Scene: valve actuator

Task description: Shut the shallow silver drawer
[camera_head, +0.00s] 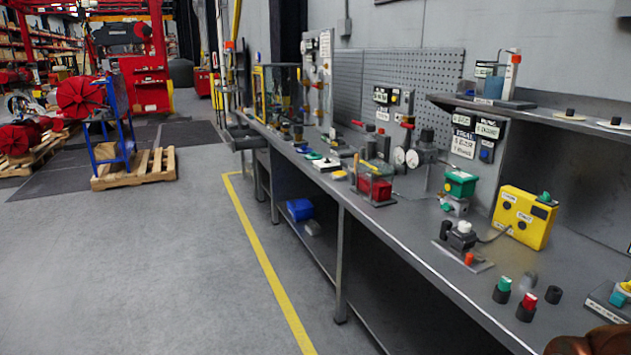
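A shallow grey metal drawer (243,139) appears to stick out from the front of the long workbench (425,243), near its far end. It is small and far off in this view, so I cannot tell exactly how far out it is. My gripper cannot be made out in this view. A brown rounded shape cut off at the bottom right corner is too partial to identify.
The bench top holds several valves, a yellow control box (525,217) and coloured buttons. A blue bin (300,209) sits on the lower shelf. A yellow floor line (262,255) runs along the bench. Grey floor is clear to the left, up to a wooden pallet (135,169).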

